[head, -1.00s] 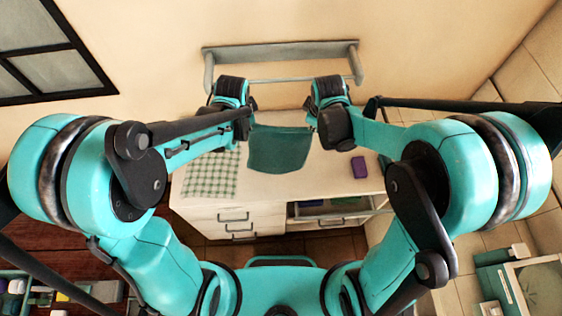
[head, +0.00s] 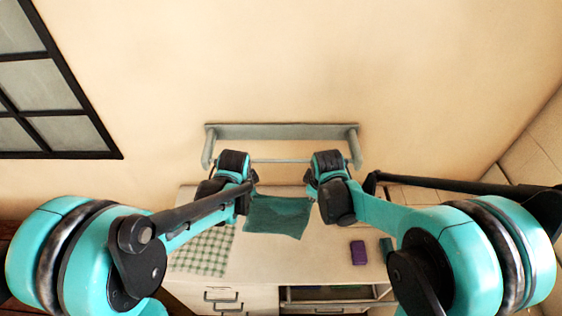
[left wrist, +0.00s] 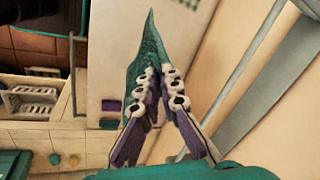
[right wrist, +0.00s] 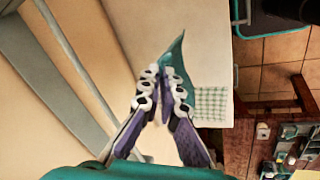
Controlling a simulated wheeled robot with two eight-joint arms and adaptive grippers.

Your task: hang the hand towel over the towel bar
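The dark teal hand towel (head: 278,215) is stretched between my two grippers and hangs below them over the counter. My left gripper (head: 252,186) is shut on one upper corner; the left wrist view shows the towel (left wrist: 147,50) between its fingers (left wrist: 158,76). My right gripper (head: 311,190) is shut on the other corner; the right wrist view shows the towel (right wrist: 175,58) at its fingertips (right wrist: 164,74). The towel bar (head: 282,161) is on the wall behind the grippers, under a grey shelf. The towel is apart from the bar.
A green checked cloth (head: 203,251) lies on the white counter (head: 320,262) at left. A purple block (head: 358,252) and a small teal item (head: 386,246) sit at right. The grey shelf (head: 285,131) juts above the bar. A dark-framed window (head: 60,133) is at upper left.

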